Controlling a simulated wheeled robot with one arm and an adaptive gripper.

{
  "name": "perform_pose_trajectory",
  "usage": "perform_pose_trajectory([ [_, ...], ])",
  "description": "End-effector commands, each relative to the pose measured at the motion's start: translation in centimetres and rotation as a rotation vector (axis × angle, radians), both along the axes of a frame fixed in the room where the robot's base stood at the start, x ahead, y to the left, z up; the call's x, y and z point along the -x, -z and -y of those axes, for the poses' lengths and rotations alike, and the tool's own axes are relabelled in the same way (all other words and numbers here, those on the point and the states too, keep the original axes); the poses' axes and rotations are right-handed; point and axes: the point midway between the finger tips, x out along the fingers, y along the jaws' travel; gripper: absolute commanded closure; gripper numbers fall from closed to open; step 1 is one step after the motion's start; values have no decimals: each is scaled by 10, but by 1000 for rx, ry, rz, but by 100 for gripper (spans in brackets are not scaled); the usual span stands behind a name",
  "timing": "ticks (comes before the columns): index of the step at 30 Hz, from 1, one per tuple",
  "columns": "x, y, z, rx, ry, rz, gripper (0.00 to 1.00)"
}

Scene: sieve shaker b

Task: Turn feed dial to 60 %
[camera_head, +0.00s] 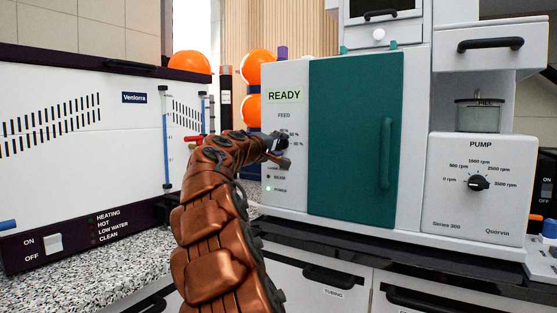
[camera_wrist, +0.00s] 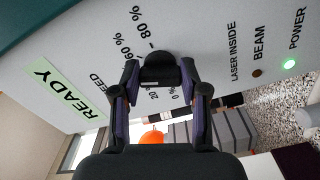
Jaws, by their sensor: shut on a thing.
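The feed dial (camera_wrist: 160,68) is a black knob on the light front panel, under the word FEED, and it shows in the wrist view. Printed marks around it include 60 % and 80 % on its far side, and 20 and 0 % partly hidden on the near side. My gripper (camera_wrist: 158,77) has one finger on each side of the dial and is shut on it. Where the dial points cannot be told. In the head view, my gripper (camera_head: 279,150) is at the panel and my arm hides most of the dial.
A green READY display (camera_head: 284,96) is above the dial and a lit green POWER light (camera_head: 268,189) below. The teal door (camera_head: 350,140) with its handle is to the right, then the pump box (camera_head: 480,190).

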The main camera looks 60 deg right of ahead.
Motion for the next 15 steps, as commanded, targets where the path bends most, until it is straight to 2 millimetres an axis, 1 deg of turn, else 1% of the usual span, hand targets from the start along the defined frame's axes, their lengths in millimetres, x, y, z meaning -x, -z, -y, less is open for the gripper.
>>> perform_pose_trajectory([
  [1, -1, 8, 0, -3, 0, 47, 91],
  [9, -1, 6, 0, -12, 0, 256, 91],
  [15, -1, 4, 0, -15, -2, 355, 91],
])
